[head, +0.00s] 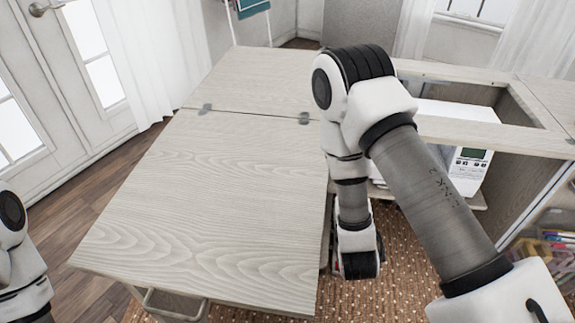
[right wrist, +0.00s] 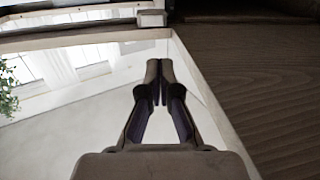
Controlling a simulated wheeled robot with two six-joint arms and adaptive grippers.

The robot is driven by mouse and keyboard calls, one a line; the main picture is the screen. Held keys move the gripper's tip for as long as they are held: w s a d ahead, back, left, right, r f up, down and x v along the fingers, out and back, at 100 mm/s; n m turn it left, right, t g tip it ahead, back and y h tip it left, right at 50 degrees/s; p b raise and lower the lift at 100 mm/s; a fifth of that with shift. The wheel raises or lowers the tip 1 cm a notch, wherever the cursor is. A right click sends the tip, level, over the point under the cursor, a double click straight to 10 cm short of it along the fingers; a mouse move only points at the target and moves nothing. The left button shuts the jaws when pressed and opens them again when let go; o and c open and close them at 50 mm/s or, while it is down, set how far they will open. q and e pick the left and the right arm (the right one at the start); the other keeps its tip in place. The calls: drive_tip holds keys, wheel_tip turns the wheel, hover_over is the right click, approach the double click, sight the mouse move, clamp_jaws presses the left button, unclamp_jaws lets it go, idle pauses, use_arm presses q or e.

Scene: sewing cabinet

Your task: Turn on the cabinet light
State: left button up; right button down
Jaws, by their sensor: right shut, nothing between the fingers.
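The sewing cabinet is pale wood, with its leaf (head: 215,190) folded out flat and an open frame (head: 550,140) at the right. My right arm reaches over it, then down beside the leaf's right edge; its gripper is hidden in the head view. In the right wrist view my right gripper (right wrist: 158,82) is shut and empty. It points up at a bright opening beside dark wood panels (right wrist: 260,85). A small pale block (right wrist: 152,18) shows beyond the fingertips; I cannot tell if it belongs to the light. No light or switch is clearly recognizable. My left gripper is outside the view.
A white sewing machine (head: 472,165) sits inside the cabinet opening, partly behind my right arm. Shelves with colored items (head: 545,245) are at the lower right. The leaf's top is bare. Brown rug (head: 425,285) lies below.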

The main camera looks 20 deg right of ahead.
use_arm(q)
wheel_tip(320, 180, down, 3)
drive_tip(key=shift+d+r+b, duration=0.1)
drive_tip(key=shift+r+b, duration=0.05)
drive_tip(key=shift+b, duration=0.45)
use_arm(e)
drive_tip(key=shift+w+d+f, duration=0.1)
drive_tip(key=shift+w+f, duration=0.15)
drive_tip(key=shift+f, duration=0.4)
drive_tip(key=shift+d, duration=0.1)
use_arm(q)
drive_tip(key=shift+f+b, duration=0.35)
drive_tip(key=shift+b, duration=0.05)
use_arm(e)
drive_tip(key=x, duration=1.4)
drive_tip(key=shift+r, duration=0.2)
